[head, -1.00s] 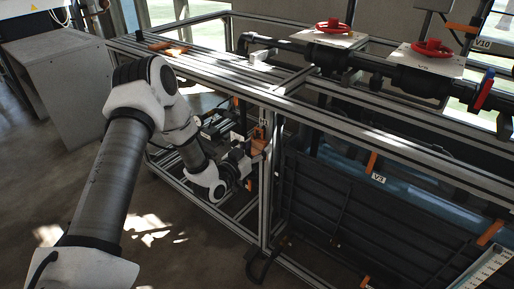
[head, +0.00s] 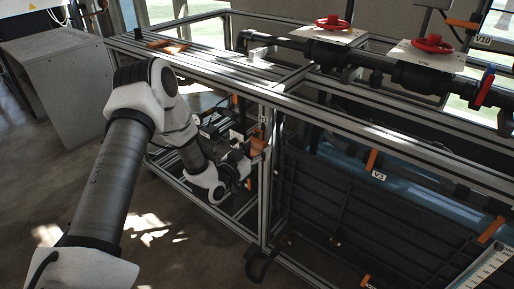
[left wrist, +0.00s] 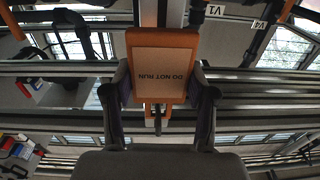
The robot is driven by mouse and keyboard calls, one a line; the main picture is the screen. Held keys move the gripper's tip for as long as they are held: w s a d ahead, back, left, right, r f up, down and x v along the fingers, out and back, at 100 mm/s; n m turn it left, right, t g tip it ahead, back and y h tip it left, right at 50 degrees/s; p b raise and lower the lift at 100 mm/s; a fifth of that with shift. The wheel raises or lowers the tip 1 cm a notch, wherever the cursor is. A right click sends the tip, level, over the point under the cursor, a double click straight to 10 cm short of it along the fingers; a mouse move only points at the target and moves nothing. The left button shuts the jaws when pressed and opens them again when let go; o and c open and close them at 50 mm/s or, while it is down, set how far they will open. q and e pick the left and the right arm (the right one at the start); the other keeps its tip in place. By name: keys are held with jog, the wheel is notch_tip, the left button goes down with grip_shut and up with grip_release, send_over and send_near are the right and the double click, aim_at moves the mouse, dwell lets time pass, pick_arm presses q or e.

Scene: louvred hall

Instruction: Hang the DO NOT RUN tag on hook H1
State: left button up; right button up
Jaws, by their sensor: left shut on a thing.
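The DO NOT RUN tag (left wrist: 160,62) is an orange-edged plate with a pale face; its lettering is upside down in the left wrist view. My left gripper (left wrist: 162,88) is shut on it, one finger at each side. An orange piece with a dark rod (left wrist: 157,118) shows just below the tag; I cannot tell whether it belongs to the tag or to a hook. In the head view my left gripper (head: 238,160) is beside the frame's upright, with orange (head: 258,147) at its tip. My right gripper is not in view.
The aluminium frame (head: 265,205) has rails and uprights close around my left gripper. Dark pipes with red handwheels (head: 333,22) run along its top. A dark panel (head: 340,205) fills its right part. Open floor (head: 165,262) lies at the lower left.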

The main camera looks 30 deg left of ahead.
pick_arm(q)
jog(key=o, duration=1.1)
jog(key=s+p, duration=0.3)
jog(key=s, duration=0.4)
jog(key=shift+a, duration=0.25)
